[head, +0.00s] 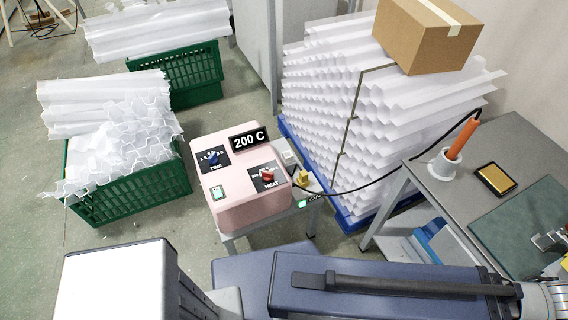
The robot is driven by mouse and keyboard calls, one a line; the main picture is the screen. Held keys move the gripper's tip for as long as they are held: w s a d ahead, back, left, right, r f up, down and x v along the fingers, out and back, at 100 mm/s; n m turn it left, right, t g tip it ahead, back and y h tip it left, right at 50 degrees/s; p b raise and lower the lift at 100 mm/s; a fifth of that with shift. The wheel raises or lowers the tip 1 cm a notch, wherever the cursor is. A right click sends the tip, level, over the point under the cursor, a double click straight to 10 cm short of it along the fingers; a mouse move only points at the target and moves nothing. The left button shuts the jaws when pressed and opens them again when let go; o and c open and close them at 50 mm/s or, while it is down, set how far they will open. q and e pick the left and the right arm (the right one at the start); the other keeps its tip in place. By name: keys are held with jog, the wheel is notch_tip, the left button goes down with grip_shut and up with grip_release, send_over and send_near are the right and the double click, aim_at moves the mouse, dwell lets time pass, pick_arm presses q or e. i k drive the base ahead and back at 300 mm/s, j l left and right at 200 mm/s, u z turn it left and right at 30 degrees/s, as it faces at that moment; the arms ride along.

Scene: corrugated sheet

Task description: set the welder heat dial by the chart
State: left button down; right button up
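The pink welder box (238,208) stands on a small grey stand near the middle of the head view. Its HEAT dial is a red knob (267,175) on a black plate; its exact setting is too small to read. A TIME dial with a blue knob (213,158) sits to its left. A black sign (248,139) on top reads "200 C". A green rocker switch (218,193) is on the box's top. I cannot make out a separate chart. Parts of my arms show along the bottom, but neither gripper can be made out.
Green crates (125,195) of white corrugated sheet stand at left. A sheet stack (340,90) on a blue pallet, topped by a cardboard box (425,35), stands behind right. A bench (510,140) at right holds an orange tool (462,138). A black cable runs towards the welder.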

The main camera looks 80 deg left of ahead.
aim_at(267, 176)
jog(key=j+u, duration=0.1)
jog(key=u, duration=0.85)
jog(key=i+j+u, duration=0.1)
jog(key=u, duration=0.4)
jog(key=j+u, duration=0.1)
jog(key=u, duration=0.4)
jog(key=i+u, duration=0.1)
jog(key=u, duration=0.85)
jog(key=i, duration=0.05)
